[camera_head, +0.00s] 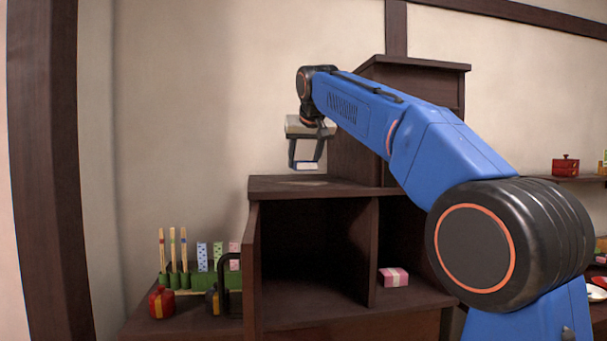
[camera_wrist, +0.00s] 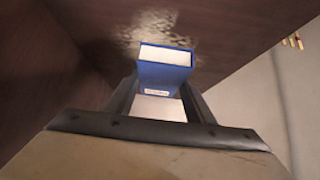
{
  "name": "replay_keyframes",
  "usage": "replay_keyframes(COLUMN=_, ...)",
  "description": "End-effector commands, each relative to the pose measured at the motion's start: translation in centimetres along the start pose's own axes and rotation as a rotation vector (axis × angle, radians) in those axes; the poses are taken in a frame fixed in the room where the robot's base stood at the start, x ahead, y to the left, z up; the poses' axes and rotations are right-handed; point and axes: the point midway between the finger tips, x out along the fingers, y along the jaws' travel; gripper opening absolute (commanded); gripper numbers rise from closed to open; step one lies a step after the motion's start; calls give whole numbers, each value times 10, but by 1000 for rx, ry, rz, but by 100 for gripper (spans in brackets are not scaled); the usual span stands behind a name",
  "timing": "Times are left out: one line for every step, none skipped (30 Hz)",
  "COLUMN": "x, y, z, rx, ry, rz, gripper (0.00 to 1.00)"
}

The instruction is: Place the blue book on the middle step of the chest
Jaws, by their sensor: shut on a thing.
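The blue book (camera_wrist: 166,70) is held between the two fingers of my gripper (camera_wrist: 158,100) in the wrist view, its white page edges toward the camera. The book appears a little above the step's top; I cannot tell the exact gap. My gripper is shut on the book. My arm hides part of the chest's right side.
The chest's taller step (camera_head: 415,66) rises right of the gripper. A pink box (camera_head: 393,277) lies in an open compartment below. Green holders with sticks (camera_head: 184,279) and a red pot (camera_head: 161,302) stand at lower left. A red box (camera_head: 565,166) sits on a right shelf.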

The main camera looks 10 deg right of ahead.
Motion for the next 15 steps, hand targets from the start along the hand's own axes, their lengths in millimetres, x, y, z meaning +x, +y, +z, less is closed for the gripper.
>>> replay_keyframes(x=2, y=0, z=2, rx=0, ry=0, rz=0, gripper=24)
replay_keyframes(x=3, y=0, z=3, rx=0, ry=0, rz=0, gripper=24)
replay_keyframes(x=4, y=0, z=5, rx=0, ry=-1, rz=0, gripper=24)
replay_keyframes(x=6, y=0, z=7, rx=0, ry=-1, rz=0, gripper=24)
replay_keyframes(x=9, y=0, z=10, rx=0, ry=-2, rz=0, gripper=24)
replay_keyframes(x=12, y=0, z=13, rx=0, ry=0, rz=0, gripper=24)
replay_keyframes(x=15, y=0, z=16, rx=0, ry=-2, rz=0, gripper=24)
replay_keyframes(x=18, y=0, z=19, rx=0, ry=-1, rz=0, gripper=24)
replay_keyframes(x=22, y=0, z=22, rx=0, ry=-1, rz=0, gripper=24)
replay_keyframes(x=24, y=0, z=24, rx=0, ry=-1, rz=0, gripper=24)
replay_keyframes(x=25, y=0, z=26, rx=0, ry=-1, rz=0, gripper=24)
replay_keyframes(x=27, y=0, z=28, rx=0, ry=-1, rz=0, gripper=24)
replay_keyframes(x=28, y=0, z=28, rx=0, ry=0, rz=0, gripper=24)
replay_keyframes(x=28, y=0, z=28, rx=0, ry=0, rz=0, gripper=24)
replay_keyframes(x=28, y=0, z=28, rx=0, ry=1, rz=0, gripper=24)
